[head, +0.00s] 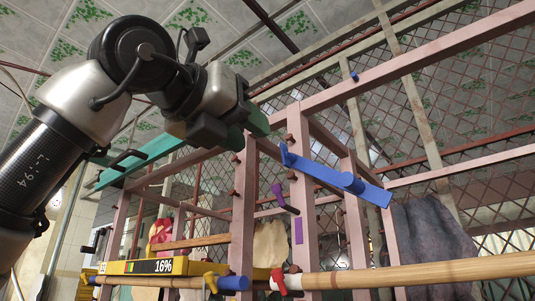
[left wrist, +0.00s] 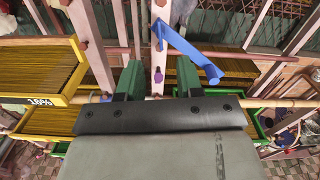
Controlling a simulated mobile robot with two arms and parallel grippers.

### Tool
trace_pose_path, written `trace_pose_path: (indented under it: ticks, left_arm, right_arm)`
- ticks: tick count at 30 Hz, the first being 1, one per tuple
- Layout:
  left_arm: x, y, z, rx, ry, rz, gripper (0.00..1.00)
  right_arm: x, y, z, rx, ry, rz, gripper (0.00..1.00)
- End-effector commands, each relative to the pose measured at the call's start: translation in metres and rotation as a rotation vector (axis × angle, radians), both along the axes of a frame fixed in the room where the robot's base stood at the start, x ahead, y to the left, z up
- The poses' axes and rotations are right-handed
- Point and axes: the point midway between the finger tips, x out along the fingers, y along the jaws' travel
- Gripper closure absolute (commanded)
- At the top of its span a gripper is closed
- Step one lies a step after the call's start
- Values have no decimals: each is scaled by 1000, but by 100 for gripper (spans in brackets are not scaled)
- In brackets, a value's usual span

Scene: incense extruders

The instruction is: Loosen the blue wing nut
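The blue wing nut (head: 335,178) appears as a long blue bar with a round hub and a raised end, on the pinkish frame in the head view. In the left wrist view the blue wing nut (left wrist: 188,48) slants just beyond and right of my fingers. My left gripper (head: 247,128) is up and left of it in the head view, apart from it. In the left wrist view the left gripper (left wrist: 159,76) has its two green fingers spread, with nothing held between them. My right gripper does not show.
A purple handle (head: 285,200) sits on the frame below the blue bar. A yellow tray (head: 125,267) marked 16% stands lower left. Bamboo poles (head: 420,271) cross the front, with blue, red and yellow fittings. Pinkish posts (head: 244,220) stand close to my left gripper.

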Motion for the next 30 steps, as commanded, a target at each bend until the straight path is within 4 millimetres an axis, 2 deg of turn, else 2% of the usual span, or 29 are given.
trace_pose_path:
  ticks: [3, 9, 30]
  left_arm:
    - [-15, 11, -2, -1, -1, 0, 64]
    - [-25, 18, -1, 1, 0, 0, 64]
    - [-26, 18, 0, 1, 1, 0, 64]
  right_arm:
    - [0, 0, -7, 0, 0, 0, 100]
    - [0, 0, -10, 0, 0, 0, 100]
    - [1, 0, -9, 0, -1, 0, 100]
